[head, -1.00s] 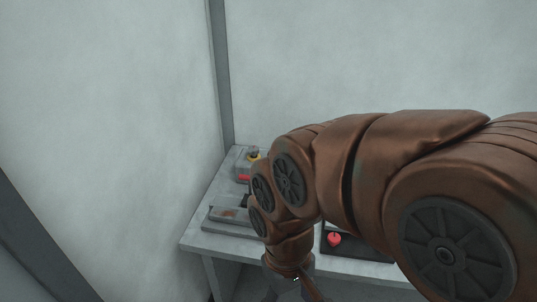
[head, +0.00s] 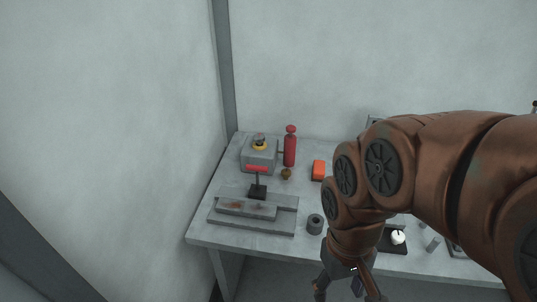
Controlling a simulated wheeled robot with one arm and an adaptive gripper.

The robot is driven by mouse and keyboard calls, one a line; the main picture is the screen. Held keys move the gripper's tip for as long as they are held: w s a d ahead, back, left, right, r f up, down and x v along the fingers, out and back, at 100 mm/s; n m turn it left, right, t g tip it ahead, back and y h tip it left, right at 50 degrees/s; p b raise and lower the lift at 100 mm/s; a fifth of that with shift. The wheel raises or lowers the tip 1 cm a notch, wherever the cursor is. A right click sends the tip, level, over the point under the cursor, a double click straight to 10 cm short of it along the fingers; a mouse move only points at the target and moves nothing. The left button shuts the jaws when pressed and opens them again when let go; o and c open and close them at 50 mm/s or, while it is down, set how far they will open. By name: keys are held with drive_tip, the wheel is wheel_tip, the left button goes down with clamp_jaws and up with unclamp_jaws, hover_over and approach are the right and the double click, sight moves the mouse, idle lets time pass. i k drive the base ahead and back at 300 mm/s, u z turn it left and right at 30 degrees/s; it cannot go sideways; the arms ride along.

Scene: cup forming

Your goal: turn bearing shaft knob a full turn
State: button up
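I cannot tell for sure which part is the bearing shaft knob. A small white round knob with a dark mark (head: 398,237) sits on a black plate (head: 388,247) near the table's front edge, just right of my forearm. My arm covers the plate's left part, where a red knob showed earlier. My gripper (head: 346,292) hangs in front of the table's front edge, at the bottom of the picture. Its finger links stand apart, but the tips are cut off by the frame, so I cannot see whether it is open or shut.
On the table (head: 203,229), a grey box with a yellow-ringed knob (head: 260,153), a red bottle-like part (head: 290,148) and an orange block (head: 318,170) stand at the back. A grey stepped block (head: 250,218) and a dark ring (head: 315,224) are nearer. A wall stands left.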

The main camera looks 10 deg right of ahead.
sight(260, 139)
drive_tip(key=z, duration=0.05)
drive_tip(key=k, duration=0.5)
drive_tip(key=z, duration=0.8)
drive_tip(key=i, duration=0.75)
drive_tip(key=u, duration=1.6)
